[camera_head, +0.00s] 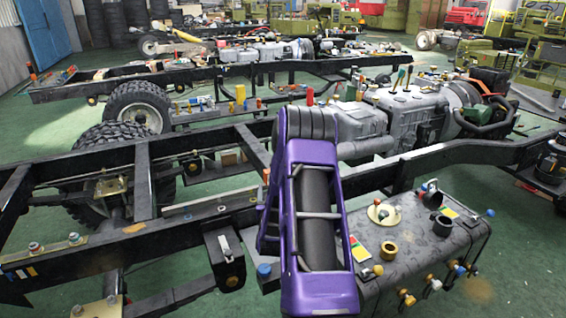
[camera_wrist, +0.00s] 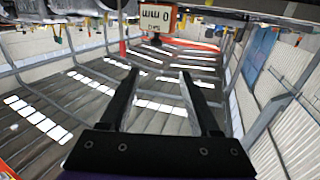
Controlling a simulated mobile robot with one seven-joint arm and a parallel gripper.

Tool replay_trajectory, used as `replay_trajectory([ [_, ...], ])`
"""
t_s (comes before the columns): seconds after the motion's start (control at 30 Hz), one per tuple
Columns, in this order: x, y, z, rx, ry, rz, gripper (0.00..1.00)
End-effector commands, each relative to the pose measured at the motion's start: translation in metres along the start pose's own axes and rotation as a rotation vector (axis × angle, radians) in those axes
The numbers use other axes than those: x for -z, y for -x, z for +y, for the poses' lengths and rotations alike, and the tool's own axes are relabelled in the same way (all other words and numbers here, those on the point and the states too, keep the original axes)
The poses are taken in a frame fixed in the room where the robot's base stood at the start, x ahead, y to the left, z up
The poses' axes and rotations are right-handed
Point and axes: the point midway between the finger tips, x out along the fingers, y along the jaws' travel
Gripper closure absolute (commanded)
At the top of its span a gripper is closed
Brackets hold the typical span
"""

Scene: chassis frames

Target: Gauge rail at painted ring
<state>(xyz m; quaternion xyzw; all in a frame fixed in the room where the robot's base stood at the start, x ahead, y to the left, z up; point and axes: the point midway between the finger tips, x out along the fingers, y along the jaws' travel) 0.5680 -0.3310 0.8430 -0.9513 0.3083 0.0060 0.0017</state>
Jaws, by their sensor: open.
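The near black chassis rail (camera_head: 190,221) runs diagonally across the head view. An orange painted mark (camera_head: 133,228) lies on its top face; I cannot tell if it is a full ring. A thin silver strip (camera_head: 208,205) lies along the rail, right of that mark. In the wrist view, a small white display (camera_wrist: 158,18) with an orange border appears upside down, reading "0" and "MM". It is beyond my fingertips and apart from them. My gripper (camera_wrist: 159,72) has two black fingers spread apart with nothing between them. In the head view, my purple arm hides the gripper.
A dark tank (camera_head: 430,235) with caps and coloured fittings stands right of my arm. A grey engine and gearbox (camera_head: 405,115) sit behind it. A tyre (camera_head: 138,107) and a second chassis (camera_head: 130,82) stand farther back. Green floor (camera_head: 45,135) shows at left.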

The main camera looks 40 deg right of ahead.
Motion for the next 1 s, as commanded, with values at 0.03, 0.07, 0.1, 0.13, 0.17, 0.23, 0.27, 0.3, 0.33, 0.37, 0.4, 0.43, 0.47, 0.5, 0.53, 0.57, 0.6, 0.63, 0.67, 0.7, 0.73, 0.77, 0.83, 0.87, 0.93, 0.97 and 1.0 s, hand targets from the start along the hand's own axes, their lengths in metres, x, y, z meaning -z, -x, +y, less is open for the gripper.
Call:
replay_trajectory([
  [0.03,-0.005,0.003,0.003,-0.002,-0.002,0.003,0.37],
  [0.07,-0.007,0.004,0.004,-0.002,-0.002,0.005,0.37],
  [0.1,-0.008,0.004,0.004,-0.002,-0.001,0.008,0.37],
  [0.13,-0.008,0.003,0.004,-0.002,-0.001,0.011,0.37],
  [0.17,-0.008,0.002,0.004,-0.002,-0.001,0.012,0.37],
  [0.23,-0.008,-0.004,0.004,-0.002,-0.001,0.014,0.37],
  [0.27,-0.008,-0.008,0.004,-0.002,-0.002,0.015,0.37],
  [0.3,-0.008,-0.014,0.004,-0.002,-0.002,0.015,0.37],
  [0.33,-0.008,-0.019,0.004,-0.002,-0.002,0.015,0.37],
  [0.37,-0.008,-0.025,0.005,-0.003,-0.002,0.016,0.37],
  [0.4,-0.008,-0.033,0.005,-0.002,-0.001,0.015,0.37],
  [0.43,-0.008,-0.039,0.005,-0.003,-0.001,0.016,0.37],
  [0.47,-0.008,-0.045,0.005,-0.003,-0.001,0.016,0.37],
  [0.5,-0.008,-0.054,0.005,-0.003,-0.001,0.015,0.37],
  [0.53,-0.008,-0.06,0.005,-0.003,-0.002,0.015,0.37],
  [0.57,-0.008,-0.066,0.004,-0.002,-0.002,0.014,0.37],
  [0.6,-0.008,-0.074,0.004,-0.003,-0.002,0.015,0.37],
  [0.63,-0.008,-0.08,0.005,-0.003,-0.002,0.015,0.37],
  [0.67,-0.008,-0.086,0.005,-0.004,-0.001,0.015,0.37],
  [0.7,-0.008,-0.093,0.005,-0.004,-0.001,0.014,0.37],
  [0.73,-0.008,-0.099,0.005,-0.004,-0.002,0.014,0.37],
  [0.77,-0.008,-0.105,0.005,-0.004,-0.002,0.014,0.37],
  [0.83,-0.007,-0.117,0.005,-0.004,-0.003,0.014,0.37],
  [0.87,-0.008,-0.123,0.005,-0.003,-0.002,0.013,0.37],
  [0.93,-0.008,-0.134,0.005,-0.003,-0.001,0.013,0.37],
  [0.97,-0.007,-0.139,0.005,-0.003,-0.001,0.014,0.37],
  [1.0,-0.007,-0.144,0.005,-0.003,-0.001,0.013,0.37],
])
